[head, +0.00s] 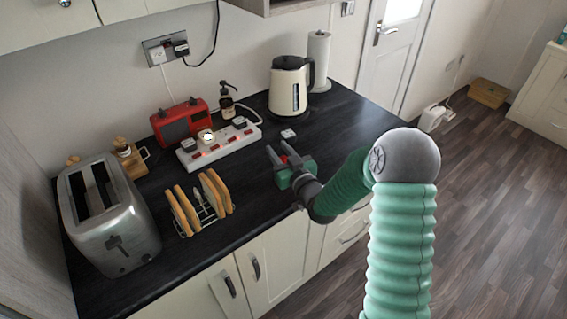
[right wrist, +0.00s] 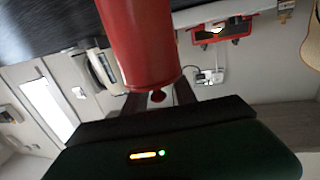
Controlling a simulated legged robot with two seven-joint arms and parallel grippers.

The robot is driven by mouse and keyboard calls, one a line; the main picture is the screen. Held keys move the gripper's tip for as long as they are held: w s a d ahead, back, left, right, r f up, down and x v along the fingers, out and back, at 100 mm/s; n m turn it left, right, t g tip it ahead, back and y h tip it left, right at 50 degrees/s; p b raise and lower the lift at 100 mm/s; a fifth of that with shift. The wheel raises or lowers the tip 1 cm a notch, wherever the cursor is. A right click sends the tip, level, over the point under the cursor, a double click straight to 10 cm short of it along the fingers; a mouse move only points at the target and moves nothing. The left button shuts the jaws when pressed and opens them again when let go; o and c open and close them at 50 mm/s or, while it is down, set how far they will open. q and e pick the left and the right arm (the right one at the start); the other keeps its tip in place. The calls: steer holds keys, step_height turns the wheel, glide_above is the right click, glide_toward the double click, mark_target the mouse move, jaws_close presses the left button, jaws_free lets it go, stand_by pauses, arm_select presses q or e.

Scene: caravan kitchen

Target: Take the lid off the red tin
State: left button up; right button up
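The red tin (right wrist: 140,45) fills the upper middle of the right wrist view as a red cylinder. A small dark red knob (right wrist: 157,97) shows at its near end, on the lid. In the head view only a little red (head: 284,158) shows at my right gripper; the rest of the tin is hidden or hard to make out. My right gripper (head: 281,156) is over the worktop with its fingers apart. In the wrist view its dark fingers (right wrist: 160,100) lie either side of the knob, with gaps visible. My left gripper is out of view.
On the black worktop (head: 345,125) stand a toaster (head: 108,220), a toast rack (head: 200,205), a red radio (head: 180,122), a white power strip (head: 218,146), a dark bottle (head: 226,103), a kettle (head: 288,88) and a paper roll (head: 319,60). A small white item (head: 288,134) lies behind my gripper.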

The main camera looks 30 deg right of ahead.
steer(key=shift+d, duration=0.1)
jaws_close()
